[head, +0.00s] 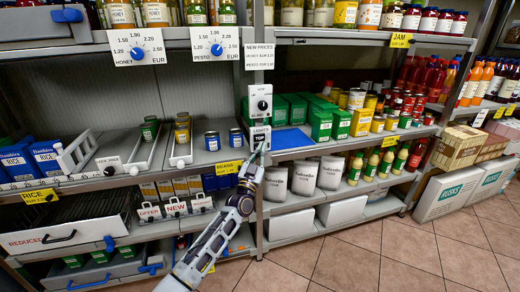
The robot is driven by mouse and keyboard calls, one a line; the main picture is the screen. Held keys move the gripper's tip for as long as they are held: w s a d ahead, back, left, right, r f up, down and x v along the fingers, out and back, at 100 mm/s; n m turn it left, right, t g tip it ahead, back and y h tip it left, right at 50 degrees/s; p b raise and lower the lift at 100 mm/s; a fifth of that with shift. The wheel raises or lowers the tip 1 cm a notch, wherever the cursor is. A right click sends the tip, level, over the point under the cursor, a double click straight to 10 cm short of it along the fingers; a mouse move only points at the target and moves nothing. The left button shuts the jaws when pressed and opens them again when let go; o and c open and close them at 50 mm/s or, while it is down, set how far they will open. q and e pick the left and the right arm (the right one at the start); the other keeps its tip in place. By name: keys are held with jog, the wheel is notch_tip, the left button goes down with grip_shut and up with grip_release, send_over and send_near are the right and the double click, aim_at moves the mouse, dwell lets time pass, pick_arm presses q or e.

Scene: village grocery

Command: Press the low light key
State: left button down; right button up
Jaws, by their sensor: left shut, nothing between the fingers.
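A narrow white panel lettered LIGHTS (260,128) is on the shelf upright in the middle of the head view. Below that lettering is a dark key marked TOP (261,137). I cannot make out a key marked low; the spot just under the TOP key is covered by my left gripper. My left gripper (255,157) reaches up from the bottom, shut and empty, with its tips just below the TOP key. I cannot tell whether the tips touch the panel. My right gripper is not in view.
A box with a round knob (262,103) sits above the lights panel. Green cartons (320,121) and a blue mat (289,139) are to the right. Tiled floor (350,260) is open at the front right.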

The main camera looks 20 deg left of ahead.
pick_arm(q)
jog(key=shift+w+a, duration=0.2)
jog(key=shift+w, duration=0.1)
dwell(0.5)
jog(key=shift+s+d+r+p, duration=0.15)
jog(key=shift+s+p, duration=0.1)
jog(key=shift+p, duration=0.2)
jog(key=shift+s+d, duration=0.1)
jog(key=shift+s, duration=0.1)
jog(key=s+d+p, duration=0.1)
jog(key=s+p, duration=0.1)
jog(key=s+d+p, duration=0.2)
jog(key=p, duration=0.1)
jog(key=shift+s+d, duration=0.15)
jog(key=shift+s, duration=0.25)
dwell(0.4)
jog(key=shift+f, duration=0.2)
dwell(1.0)
